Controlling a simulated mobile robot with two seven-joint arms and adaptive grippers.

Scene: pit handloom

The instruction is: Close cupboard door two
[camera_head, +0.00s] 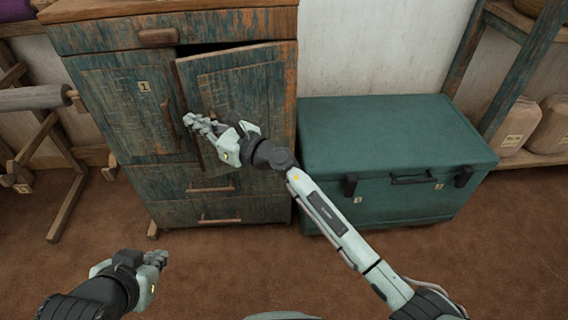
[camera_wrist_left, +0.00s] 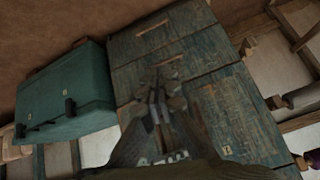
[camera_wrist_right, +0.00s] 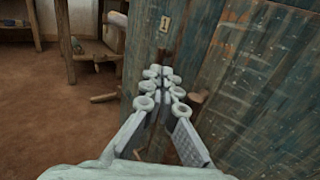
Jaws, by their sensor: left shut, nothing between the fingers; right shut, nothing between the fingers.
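The worn blue-green cupboard (camera_head: 170,182) stands at the back left. Cupboard door two (camera_head: 250,85), its right-hand door, stands ajar, with a dark gap above it. Door one (camera_head: 115,100), labelled 1, looks shut. My right gripper (camera_head: 190,122) is shut and empty, at the free left edge of door two; I cannot tell whether it touches. In the right wrist view its fingertips (camera_wrist_right: 160,75) are in front of the door's edge, beside a wooden handle (camera_wrist_right: 198,97). My left gripper (camera_head: 160,258) is shut and empty, low in front of the cupboard.
A closed green chest (camera_head: 395,140) stands right of the cupboard. A wooden frame with a roller (camera_head: 35,98) stands at the left. Shelves with sacks (camera_head: 520,125) are at the far right. The brown floor (camera_head: 230,270) in front is clear.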

